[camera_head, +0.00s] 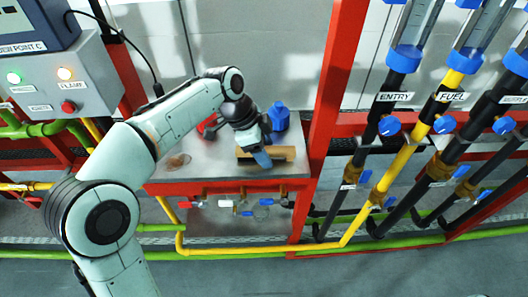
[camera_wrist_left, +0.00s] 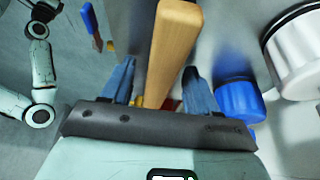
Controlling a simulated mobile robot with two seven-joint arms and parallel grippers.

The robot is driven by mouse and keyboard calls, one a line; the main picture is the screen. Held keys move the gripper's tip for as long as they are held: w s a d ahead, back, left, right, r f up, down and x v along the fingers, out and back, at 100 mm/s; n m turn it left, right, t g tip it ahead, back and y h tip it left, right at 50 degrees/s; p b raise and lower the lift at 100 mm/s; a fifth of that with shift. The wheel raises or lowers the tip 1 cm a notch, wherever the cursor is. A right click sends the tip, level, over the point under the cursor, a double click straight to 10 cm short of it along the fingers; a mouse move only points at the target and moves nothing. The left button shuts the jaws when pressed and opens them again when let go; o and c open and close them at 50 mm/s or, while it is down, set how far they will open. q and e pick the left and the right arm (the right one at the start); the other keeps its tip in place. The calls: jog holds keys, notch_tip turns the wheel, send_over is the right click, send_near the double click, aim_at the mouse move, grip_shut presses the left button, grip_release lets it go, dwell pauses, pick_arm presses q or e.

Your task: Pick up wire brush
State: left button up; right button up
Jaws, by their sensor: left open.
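The wire brush (camera_head: 284,153) shows as a tan wooden bar lying near the front edge of the metal worktop. In the left wrist view its wooden body (camera_wrist_left: 172,45) runs up from between the fingers to the top edge. Its bristles are not clearly visible. My left gripper (camera_head: 262,158) is over the brush, with a blue finger in front of the wood. In the left wrist view the gripper (camera_wrist_left: 158,88) is open, with one blue finger on each side of the wood. I cannot tell whether either finger touches it. My right gripper is not in view.
A blue container (camera_head: 279,117) stands behind the brush. A red object (camera_head: 207,125) and a brown round patch (camera_head: 178,160) are on the worktop (camera_head: 215,170) to the left. A red post (camera_head: 325,110) rises at the right. Pipes and valves (camera_head: 245,204) run below the front edge.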

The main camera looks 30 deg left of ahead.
pick_arm(q)
jog(key=shift+c, duration=0.3)
jog(key=c, duration=1)
jog(key=shift+r, duration=0.15)
notch_tip(320, 180, up, 20)
jog(key=p, duration=0.6)
jog(key=shift+p, duration=0.3)
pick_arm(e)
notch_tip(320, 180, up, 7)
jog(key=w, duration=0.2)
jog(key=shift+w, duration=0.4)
pick_arm(q)
jog(key=o, duration=0.4)
jog(key=c, duration=0.3)
